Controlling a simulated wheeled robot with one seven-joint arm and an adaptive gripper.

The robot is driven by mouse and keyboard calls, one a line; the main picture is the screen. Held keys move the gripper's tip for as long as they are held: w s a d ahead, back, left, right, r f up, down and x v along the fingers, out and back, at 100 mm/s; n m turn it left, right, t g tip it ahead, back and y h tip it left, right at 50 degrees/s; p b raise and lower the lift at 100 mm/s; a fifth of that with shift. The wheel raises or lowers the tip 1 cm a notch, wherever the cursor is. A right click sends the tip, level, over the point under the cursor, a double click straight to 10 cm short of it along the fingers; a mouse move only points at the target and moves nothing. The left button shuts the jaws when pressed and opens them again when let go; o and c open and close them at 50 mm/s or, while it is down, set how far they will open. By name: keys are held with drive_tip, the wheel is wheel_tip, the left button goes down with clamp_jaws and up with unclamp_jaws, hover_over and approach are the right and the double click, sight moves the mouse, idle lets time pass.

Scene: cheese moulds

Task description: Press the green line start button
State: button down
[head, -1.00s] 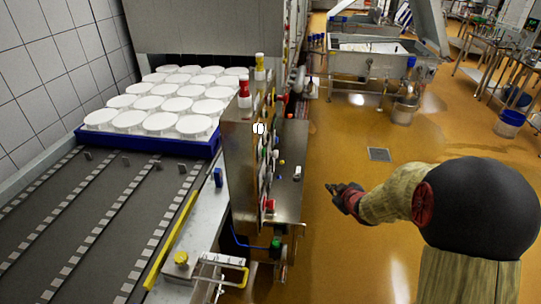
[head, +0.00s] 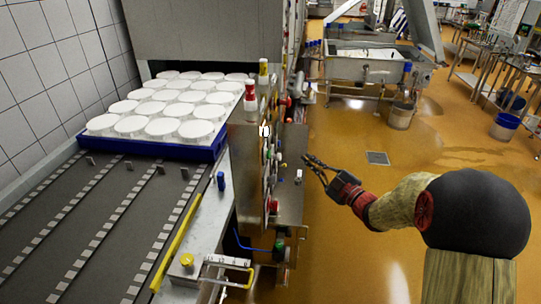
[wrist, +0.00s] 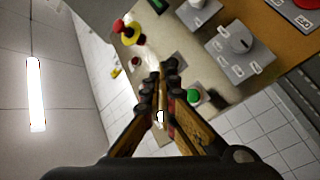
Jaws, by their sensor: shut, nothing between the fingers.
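A round green button (wrist: 193,97) sits on the pale control panel (wrist: 205,70), just right of my fingertips in the wrist view. Another green part (wrist: 158,5) shows at the top edge of that view. My gripper (wrist: 158,78) is shut and empty, its fingers pointing at the panel. In the head view my gripper (head: 308,164) is right of the steel control cabinet (head: 246,185), whose buttoned side is seen at a steep angle. I cannot tell which small button there is the green one. Contact with the panel cannot be told.
A red emergency-stop knob on yellow (wrist: 128,31) and a grey rotary switch (wrist: 238,42) are on the panel. A blue tray (head: 205,153) of white moulds stands on the conveyor (head: 110,215) at left.

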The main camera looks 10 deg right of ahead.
sight(268, 154)
drive_tip(key=w+a, duration=0.2)
drive_tip(key=a, duration=0.6)
drive_tip(key=shift+w+a, duration=0.15)
drive_tip(key=shift+w, duration=0.2)
drive_tip(key=shift+a+b, duration=0.2)
drive_tip(key=shift+b, duration=0.3)
idle(0.9)
drive_tip(key=shift+w+a, duration=0.1)
drive_tip(key=shift+a, duration=0.1)
